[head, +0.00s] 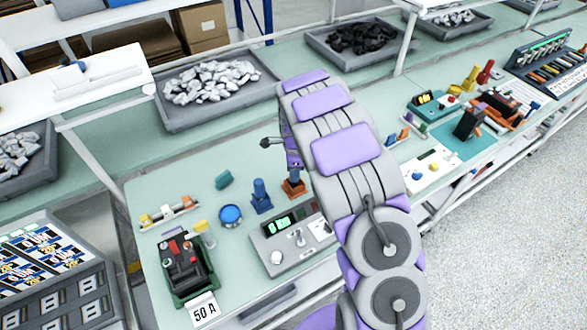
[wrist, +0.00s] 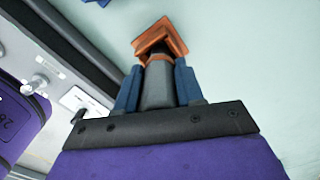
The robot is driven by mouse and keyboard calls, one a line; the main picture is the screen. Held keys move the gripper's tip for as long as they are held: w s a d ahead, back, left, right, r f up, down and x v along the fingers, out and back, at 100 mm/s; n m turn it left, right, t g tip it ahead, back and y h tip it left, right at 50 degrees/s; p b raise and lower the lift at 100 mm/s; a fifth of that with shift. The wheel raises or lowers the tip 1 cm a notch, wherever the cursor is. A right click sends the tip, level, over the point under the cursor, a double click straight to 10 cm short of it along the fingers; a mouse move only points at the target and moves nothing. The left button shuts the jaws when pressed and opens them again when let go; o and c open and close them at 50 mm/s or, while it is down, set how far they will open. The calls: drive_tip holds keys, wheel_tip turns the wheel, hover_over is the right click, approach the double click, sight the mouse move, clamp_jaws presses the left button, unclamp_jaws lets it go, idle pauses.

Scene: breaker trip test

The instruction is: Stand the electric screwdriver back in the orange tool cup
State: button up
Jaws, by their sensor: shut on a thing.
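The orange tool cup (head: 294,189) stands on the pale green bench, just left of my arm in the head view. It also shows in the wrist view (wrist: 158,38), beyond the fingertips. My gripper (wrist: 158,72) is shut, with its blue fingers on either side of a dark grey body, the electric screwdriver (wrist: 159,88). The screwdriver's far end meets the cup in the wrist view. I cannot tell how deep it sits inside, or whether it touches the bottom. My arm hides most of the gripper in the head view.
A grey tester (head: 292,239) with a green display stands close in front of the cup. A blue holder (head: 261,197) is left of it, then a blue round dish (head: 230,215). A dark breaker fixture (head: 186,268) is at front left. Bench behind the cup is mostly clear.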

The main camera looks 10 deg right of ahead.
drive_tip(key=shift+f, duration=0.35)
drive_tip(key=o, duration=1.1)
drive_tip(key=shift+d+r+p, duration=0.15)
drive_tip(key=shift+r+p, duration=0.95)
drive_tip(key=shift+r, duration=7.5)
